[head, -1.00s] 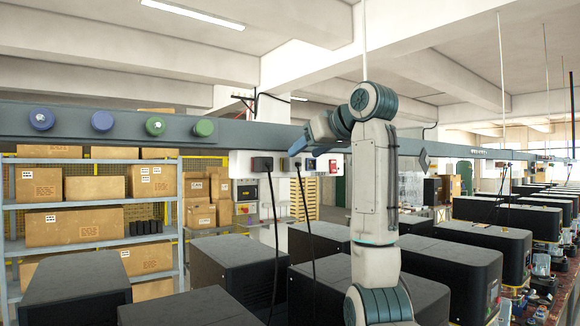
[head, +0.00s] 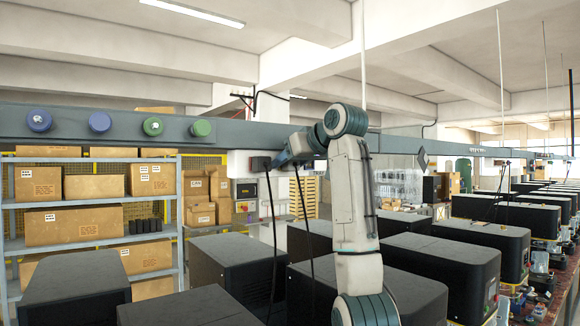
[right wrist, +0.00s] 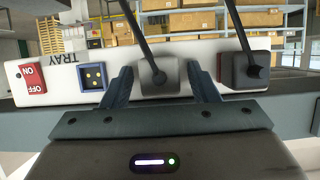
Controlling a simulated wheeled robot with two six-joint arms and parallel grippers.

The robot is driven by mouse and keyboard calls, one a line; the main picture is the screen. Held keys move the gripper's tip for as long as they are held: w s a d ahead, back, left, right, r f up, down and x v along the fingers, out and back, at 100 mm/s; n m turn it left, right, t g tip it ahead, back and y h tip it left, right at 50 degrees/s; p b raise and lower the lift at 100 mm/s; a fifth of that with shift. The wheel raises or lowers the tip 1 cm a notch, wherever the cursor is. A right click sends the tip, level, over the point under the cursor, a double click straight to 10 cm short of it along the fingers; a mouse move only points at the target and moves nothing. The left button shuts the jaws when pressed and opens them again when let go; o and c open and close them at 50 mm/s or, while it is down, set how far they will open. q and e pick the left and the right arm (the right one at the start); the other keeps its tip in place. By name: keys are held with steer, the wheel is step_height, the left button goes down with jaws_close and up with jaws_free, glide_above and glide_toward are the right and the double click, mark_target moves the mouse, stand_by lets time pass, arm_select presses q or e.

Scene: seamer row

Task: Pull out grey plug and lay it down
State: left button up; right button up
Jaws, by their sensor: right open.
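The grey plug (right wrist: 160,76) sits on a white power strip (right wrist: 205,80) in the right wrist view, with a dark cable running up from it. My right gripper (right wrist: 159,70) is open, with one finger on each side of the grey plug. Small gaps seem to show beside it. In the head view my right gripper (head: 284,158) is at the strip on the rail and hides most of the grey plug. A black plug (right wrist: 243,70) sits to the right of the grey one; it also shows in the head view (head: 261,163). My left gripper is out of view.
A blue-framed socket (right wrist: 95,76) marked TRAY and a red ON/OFF switch (right wrist: 31,77) are left of the gripper. Two cables hang close together; the black plug's cable (head: 272,220) is one. Black machine housings (head: 235,268) stand below the rail.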

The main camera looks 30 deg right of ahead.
mark_target(295, 165)
stand_by(0.3)
stand_by(0.5)
jaws_close()
steer(key=shift+f+b, duration=0.2)
steer(key=shift+b, duration=0.1)
steer(key=shift+s, duration=0.2)
steer(key=shift+s+d+r+b, duration=0.15)
steer(key=shift+s+b, duration=0.35)
steer(key=shift+s, duration=0.9)
